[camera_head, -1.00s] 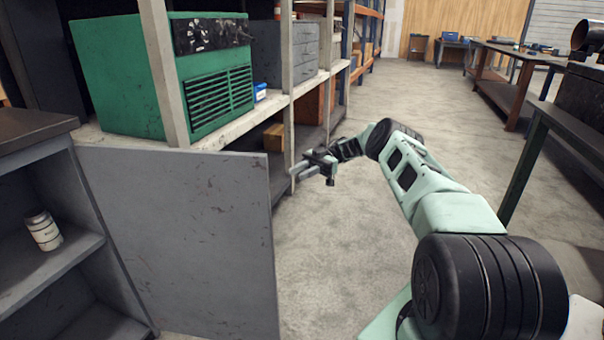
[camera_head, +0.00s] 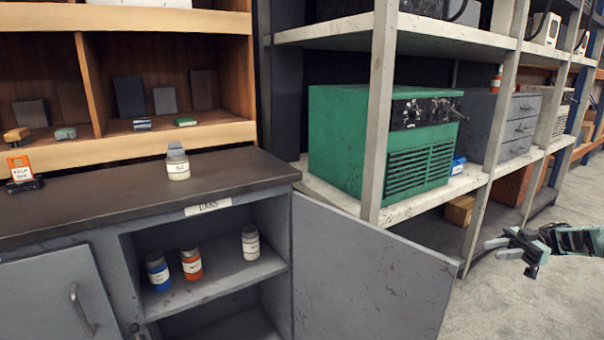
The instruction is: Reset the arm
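My gripper (camera_head: 497,248) is at the right edge of the head view, in front of the white shelving and to the right of the open cabinet door (camera_head: 370,275). Its two fingers point left with a small gap between them, and nothing shows in it. Only the end of my arm (camera_head: 575,240) is in view; the rest is outside the picture.
The grey cabinet (camera_head: 75,250) holds several bottles, including a blue one (camera_head: 158,272) and an orange one (camera_head: 191,264). A white bottle (camera_head: 177,162) stands on its dark top. A green machine (camera_head: 350,135) sits on the shelving. Floor (camera_head: 515,305) around my gripper looks clear.

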